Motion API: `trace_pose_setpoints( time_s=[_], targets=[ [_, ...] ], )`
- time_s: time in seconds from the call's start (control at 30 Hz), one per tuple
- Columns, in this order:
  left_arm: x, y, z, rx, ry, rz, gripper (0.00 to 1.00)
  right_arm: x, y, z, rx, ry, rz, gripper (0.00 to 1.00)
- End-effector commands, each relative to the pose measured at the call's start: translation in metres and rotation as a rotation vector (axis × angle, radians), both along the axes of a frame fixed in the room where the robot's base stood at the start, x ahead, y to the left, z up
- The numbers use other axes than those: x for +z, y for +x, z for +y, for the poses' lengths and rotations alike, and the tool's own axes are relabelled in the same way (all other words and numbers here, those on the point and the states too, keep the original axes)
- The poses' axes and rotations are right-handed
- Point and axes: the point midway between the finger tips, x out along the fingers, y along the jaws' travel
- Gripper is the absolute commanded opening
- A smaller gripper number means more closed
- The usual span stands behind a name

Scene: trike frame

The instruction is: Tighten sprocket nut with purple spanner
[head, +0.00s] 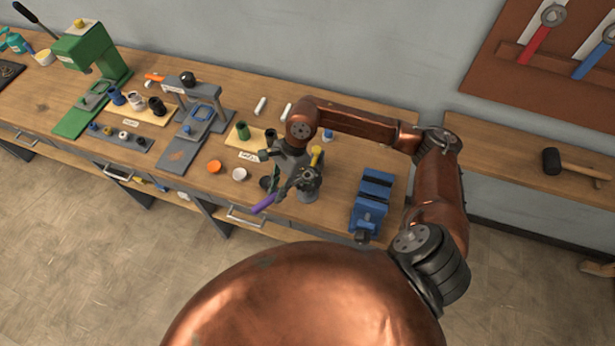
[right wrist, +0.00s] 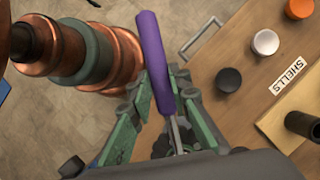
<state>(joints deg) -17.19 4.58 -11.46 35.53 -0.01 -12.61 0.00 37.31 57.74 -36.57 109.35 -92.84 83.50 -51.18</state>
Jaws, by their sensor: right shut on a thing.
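The purple spanner (head: 263,204) is in my right gripper (head: 284,188), above the front part of the bench. In the right wrist view its purple handle (right wrist: 156,62) sticks out past the green fingers, and its grey metal shank (right wrist: 176,134) runs between them. The right gripper (right wrist: 165,112) is shut on it. The spanner's far end is hidden by the gripper. A grey piece with a yellow part (head: 316,157) is just behind the gripper in the head view; I cannot tell what it is. I cannot make out the sprocket nut. My left gripper is not in view.
A blue vise (head: 370,208) stands right of the gripper on the wooden bench (head: 335,215). Orange (head: 214,167) and white (head: 239,174) caps lie to the left. A green press (head: 95,60) is far left. Red (head: 535,41) and blue (head: 592,60) spanners hang on the wall board.

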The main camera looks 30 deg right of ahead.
Motion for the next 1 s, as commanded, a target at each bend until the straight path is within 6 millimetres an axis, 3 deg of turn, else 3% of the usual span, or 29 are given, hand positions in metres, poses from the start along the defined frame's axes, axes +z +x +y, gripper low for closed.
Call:
trace_pose_setpoints(
  time_s=[1.0],
  targets=[
    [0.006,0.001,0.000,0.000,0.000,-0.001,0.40,0.032,0.001,0.000,0.000,-0.001,-0.003,0.00]
  ],
)
